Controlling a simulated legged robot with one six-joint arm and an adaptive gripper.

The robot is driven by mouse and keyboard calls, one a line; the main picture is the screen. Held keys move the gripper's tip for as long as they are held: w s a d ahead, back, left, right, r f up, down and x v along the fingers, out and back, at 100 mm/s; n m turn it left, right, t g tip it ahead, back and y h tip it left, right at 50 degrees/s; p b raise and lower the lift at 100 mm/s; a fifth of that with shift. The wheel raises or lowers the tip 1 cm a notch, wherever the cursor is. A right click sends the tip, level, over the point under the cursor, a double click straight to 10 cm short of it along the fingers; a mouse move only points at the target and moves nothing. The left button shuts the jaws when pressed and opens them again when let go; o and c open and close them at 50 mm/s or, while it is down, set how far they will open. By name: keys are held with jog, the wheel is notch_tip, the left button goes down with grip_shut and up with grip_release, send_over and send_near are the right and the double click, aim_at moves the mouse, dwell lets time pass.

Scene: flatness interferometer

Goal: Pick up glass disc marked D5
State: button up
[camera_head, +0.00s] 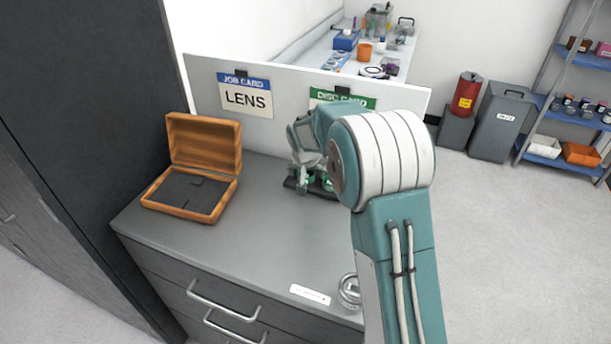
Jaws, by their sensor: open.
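My gripper (311,170) is at the back of the grey cabinet top (255,225), low over a dark rack (295,186) that holds greenish pieces. My arm covers much of the rack and the gripper's fingers. The greenish pieces (329,184) may be glass discs, but no D5 marking can be read. I cannot tell whether the fingers touch any of them. My gripper is open. A round, clear and metallic item (349,289) lies near the front edge, partly behind my arm; I see no marking on it.
An open wooden box (205,207) with a dark lining stands at the left. A white label strip (310,294) lies at the front edge. A panel behind bears a "LENS" job card (246,98) and a partly hidden disc card (340,98). The middle of the top is clear.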

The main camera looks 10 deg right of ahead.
jog(key=shift+d, duration=0.15)
jog(key=c, duration=0.6)
jog(key=shift+a, duration=0.3)
jog(key=c, duration=0.5)
jog(key=shift+a, duration=0.2)
jog(key=shift+d+r, duration=0.1)
jog(key=shift+d, duration=0.05)
